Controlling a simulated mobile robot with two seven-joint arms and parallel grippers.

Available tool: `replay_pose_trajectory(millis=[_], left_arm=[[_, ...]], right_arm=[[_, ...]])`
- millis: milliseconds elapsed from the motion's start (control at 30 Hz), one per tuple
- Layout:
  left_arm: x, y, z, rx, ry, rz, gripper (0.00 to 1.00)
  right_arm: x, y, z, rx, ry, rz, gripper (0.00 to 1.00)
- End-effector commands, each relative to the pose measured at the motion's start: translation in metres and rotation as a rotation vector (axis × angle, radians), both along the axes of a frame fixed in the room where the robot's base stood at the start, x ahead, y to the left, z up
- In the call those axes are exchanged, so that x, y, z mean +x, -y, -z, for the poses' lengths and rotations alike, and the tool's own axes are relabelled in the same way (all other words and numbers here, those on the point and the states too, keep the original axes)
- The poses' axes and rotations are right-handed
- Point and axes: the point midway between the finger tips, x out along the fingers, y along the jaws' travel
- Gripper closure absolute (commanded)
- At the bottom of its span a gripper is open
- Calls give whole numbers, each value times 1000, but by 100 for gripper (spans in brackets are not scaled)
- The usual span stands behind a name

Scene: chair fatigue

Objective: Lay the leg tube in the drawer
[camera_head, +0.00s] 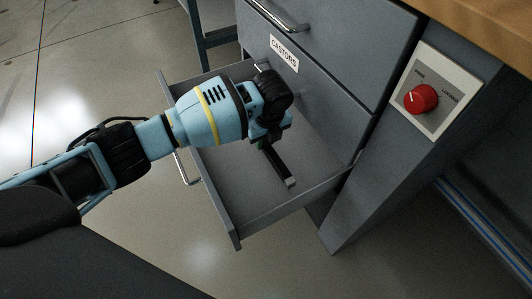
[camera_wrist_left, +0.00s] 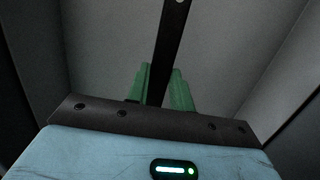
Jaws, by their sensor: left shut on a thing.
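The leg tube (camera_head: 278,165) is a dark, straight bar with a lighter end, inside the outline of the open grey drawer (camera_head: 294,206). My left gripper (camera_head: 265,139) reaches over the drawer from the left and is shut on the tube. In the left wrist view the tube (camera_wrist_left: 170,45) runs up from between the green fingers (camera_wrist_left: 162,88). Part of the tube is hidden by the gripper. I cannot tell whether it touches the drawer floor. My right gripper is in neither view.
A closed drawer labelled CASTORS (camera_head: 284,53) sits above the open one. A red knob (camera_head: 421,98) on a pale plate is on the grey post to the right. A wooden top (camera_head: 490,25) overhangs at upper right. The drawer floor around the tube looks bare.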

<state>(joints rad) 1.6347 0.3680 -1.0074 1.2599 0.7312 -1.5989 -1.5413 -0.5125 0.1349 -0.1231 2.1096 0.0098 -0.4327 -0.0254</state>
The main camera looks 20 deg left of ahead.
Motion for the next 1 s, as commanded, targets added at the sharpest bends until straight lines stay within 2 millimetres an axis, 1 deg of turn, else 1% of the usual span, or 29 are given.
replay_pose_trajectory(millis=[133,233,367,500,600,867,1000], left_arm=[[1,0,-1,0,2,0,100],[0,0,6,-1,1,0,100],[0,0,25,1,-2,1,100],[0,0,51,0,-3,0,100],[0,0,60,-1,-1,0,100],[1,0,59,-1,3,0,100],[0,1,62,-1,2,0,100]], right_arm=[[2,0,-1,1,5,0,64],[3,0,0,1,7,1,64],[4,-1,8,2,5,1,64],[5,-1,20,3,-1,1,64],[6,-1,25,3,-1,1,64],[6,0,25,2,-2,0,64],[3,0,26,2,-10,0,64]])
